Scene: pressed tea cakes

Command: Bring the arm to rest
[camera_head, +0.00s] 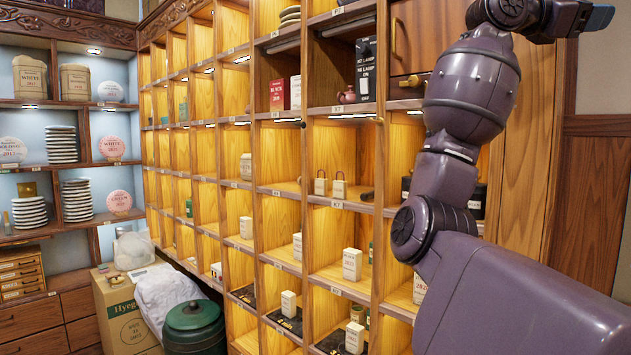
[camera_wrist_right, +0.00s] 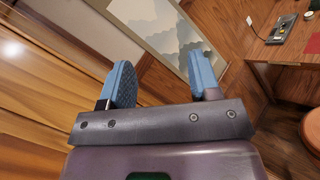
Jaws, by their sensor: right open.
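My right arm (camera_head: 475,110) rises through the right part of the head view, bent, with its upper links raised in front of the shelf wall. Its gripper (camera_head: 600,18) is at the top right corner, partly cut off, with a blue finger showing. In the right wrist view the gripper (camera_wrist_right: 158,68) has its two blue fingers spread apart, with nothing between them. My left arm and gripper are not in view.
A wooden cubby wall (camera_head: 300,190) holds small boxes, tins and a teapot (camera_head: 347,95). A green lidded jar (camera_head: 194,325) and a carton (camera_head: 125,310) stand below at left. The wrist view shows a landscape panel (camera_wrist_right: 165,30), a wooden table (camera_wrist_right: 280,45) and a stool (camera_wrist_right: 312,130).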

